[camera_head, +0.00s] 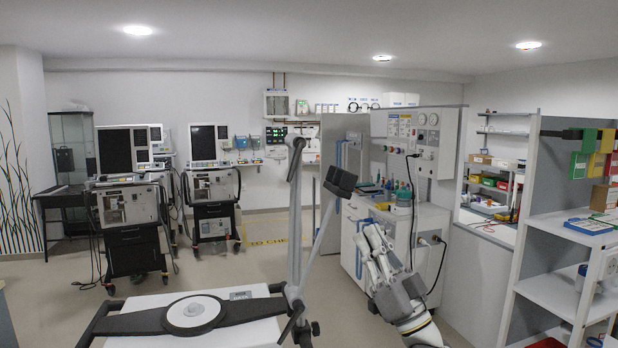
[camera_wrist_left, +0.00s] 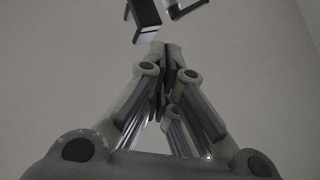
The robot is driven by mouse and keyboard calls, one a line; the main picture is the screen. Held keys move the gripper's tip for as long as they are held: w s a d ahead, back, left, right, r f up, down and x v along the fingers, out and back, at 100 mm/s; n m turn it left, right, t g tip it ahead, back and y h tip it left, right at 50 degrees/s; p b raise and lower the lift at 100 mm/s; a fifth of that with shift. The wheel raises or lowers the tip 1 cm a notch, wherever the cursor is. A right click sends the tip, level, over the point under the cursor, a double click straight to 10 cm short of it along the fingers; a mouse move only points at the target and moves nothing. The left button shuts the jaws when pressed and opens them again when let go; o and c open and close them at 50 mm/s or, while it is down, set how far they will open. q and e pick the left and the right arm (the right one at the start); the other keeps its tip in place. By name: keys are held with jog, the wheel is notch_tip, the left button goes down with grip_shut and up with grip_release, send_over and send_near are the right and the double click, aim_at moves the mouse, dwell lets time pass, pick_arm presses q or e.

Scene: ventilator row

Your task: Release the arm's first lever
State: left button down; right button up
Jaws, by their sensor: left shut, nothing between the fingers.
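A grey jointed arm (camera_head: 297,215) rises from the edge of a white-topped cart. A black lever (camera_head: 292,318) sits near its base. In the left wrist view, the closed fingers (camera_wrist_left: 160,50) point up toward a dark flat part (camera_wrist_left: 144,18). I cannot tell which part of the jointed arm that is.
The white cart top (camera_head: 250,328) carries a black strap with a round white disc (camera_head: 194,311). A workstation with gauges (camera_head: 410,140) stands behind my gripper. Ventilators on carts (camera_head: 132,210) stand at the left. A shelf (camera_head: 560,290) stands at the right. Open floor lies between.

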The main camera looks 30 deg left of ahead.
pick_arm(q)
jog(key=s+r+n+g, duration=0.1)
jog(key=g, duration=0.1)
jog(key=s+a+r+n+g, duration=0.1)
jog(key=g, duration=0.1)
jog(key=s+r+n+g, duration=0.1)
jog(key=n+g, duration=0.1)
jog(key=shift+a+r, duration=0.25)
jog(key=shift+r, duration=0.05)
pick_arm(e)
jog(key=shift+a, duration=0.3)
jog(key=shift+a+r, duration=0.1)
pick_arm(q)
jog(key=p, duration=0.4)
send_near(295, 161)
notch_tip(295, 161, up, 4)
jog(key=a, duration=0.1)
jog(key=a+p, duration=0.1)
jog(key=a, duration=0.1)
jog(key=shift+s+a+f+p, duration=0.1)
jog(key=shift+s+f+p, duration=0.05)
jog(key=shift+s+p, duration=0.15)
pick_arm(e)
jog(key=r, duration=0.5)
jog(key=shift+d+r, duration=0.25)
jog(key=shift+d, duration=0.1)
